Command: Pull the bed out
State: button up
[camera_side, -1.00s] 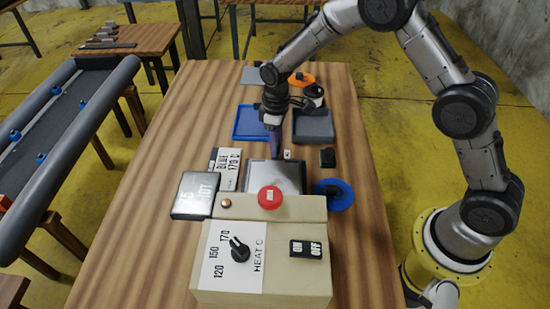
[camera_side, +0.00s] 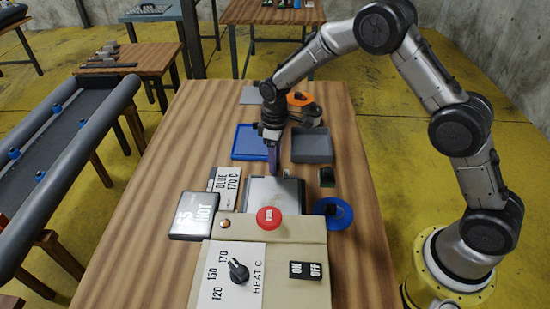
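The bed looks to be the flat grey metal plate (camera_side: 262,192) at the far side of the beige heater box (camera_side: 290,228). The box partly hides its near edge. My gripper (camera_side: 272,171), with bluish-purple fingers, points down at the plate's far edge. The fingers look like one narrow shape, so I cannot tell whether they are open or shut, or touching the plate. The box carries a red button (camera_side: 269,217), a heat dial (camera_side: 238,270) and an ON/OFF switch (camera_side: 305,270).
A blue tray (camera_side: 238,152) and a dark grey tray (camera_side: 312,157) lie beyond the plate. A blue round piece (camera_side: 342,212) is to its right. A display (camera_side: 192,217) reading HOT and a "BLUE 170 C" card (camera_side: 226,186) are to its left.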

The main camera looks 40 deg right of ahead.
jog(key=shift+r, duration=0.1)
notch_tip(320, 180, up, 14)
dwell(0.5)
jog(key=s+d+r+m+t, duration=0.1)
jog(key=s+d+r+t, duration=0.25)
jog(key=s+r, duration=1.05)
jog(key=s+f+m+t, duration=0.1)
jog(key=s+f+m, duration=0.1)
jog(key=s, duration=0.7)
jog(key=s+d+f+m+t, duration=0.1)
jog(key=s+f+m, duration=0.1)
jog(key=s, duration=0.7)
jog(key=shift+s+d+f+m, duration=0.25)
jog(key=shift+f+m, duration=0.1)
jog(key=shift+m, duration=0.35)
